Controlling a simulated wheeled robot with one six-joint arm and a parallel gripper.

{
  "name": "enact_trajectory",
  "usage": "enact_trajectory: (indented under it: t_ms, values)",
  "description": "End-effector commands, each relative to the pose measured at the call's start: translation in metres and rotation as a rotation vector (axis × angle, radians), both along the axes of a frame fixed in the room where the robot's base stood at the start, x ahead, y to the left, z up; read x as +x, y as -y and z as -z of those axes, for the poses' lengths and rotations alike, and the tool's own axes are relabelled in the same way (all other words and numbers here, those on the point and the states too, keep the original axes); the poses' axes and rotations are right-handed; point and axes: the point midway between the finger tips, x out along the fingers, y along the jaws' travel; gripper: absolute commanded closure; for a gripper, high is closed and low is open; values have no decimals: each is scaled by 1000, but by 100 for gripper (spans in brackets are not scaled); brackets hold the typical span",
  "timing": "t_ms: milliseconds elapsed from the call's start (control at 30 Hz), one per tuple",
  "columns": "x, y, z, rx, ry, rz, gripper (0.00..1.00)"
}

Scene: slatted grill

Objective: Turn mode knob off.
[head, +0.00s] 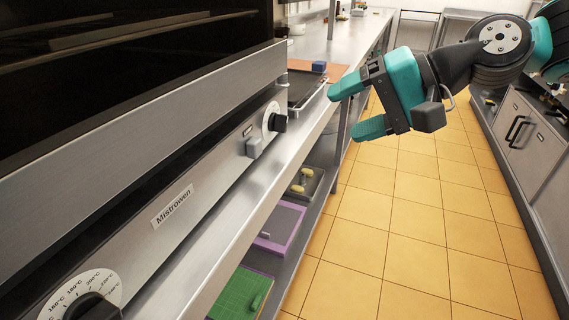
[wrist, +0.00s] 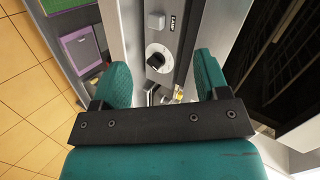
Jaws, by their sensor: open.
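The oven's control panel (head: 130,245) carries two black knobs. The far one (head: 279,122), on a white dial, looks like the mode knob; its markings are too small to read. In the wrist view this knob (wrist: 155,60) shows ahead, between the two teal fingers in the picture. The near knob (head: 94,306) has temperature numbers around it. My gripper (head: 352,110) is open and empty, in the air over the aisle side, to the right of the far knob and apart from it. In the wrist view my gripper (wrist: 162,78) has its fingers spread wide.
A grey square button (head: 254,147) sits beside the far knob, under a small label. A steel counter (head: 345,45) with a dark tray (head: 305,90) lies beyond the oven. Shelves below hold a purple board (head: 277,228) and a green board (head: 238,292). The tiled aisle (head: 400,220) is clear.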

Motion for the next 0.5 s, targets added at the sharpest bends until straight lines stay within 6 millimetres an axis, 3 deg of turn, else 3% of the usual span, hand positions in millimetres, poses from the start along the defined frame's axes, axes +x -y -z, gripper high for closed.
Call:
enact_trajectory:
  t_ms: [33,200,333,500]
  values:
    - [21,3,42,77,-41,51,32]
    - [75,18,86,351,-183,183,32]
    - [103,35,108,521,-279,242,32]
    - [122,51,120,649,-356,276,32]
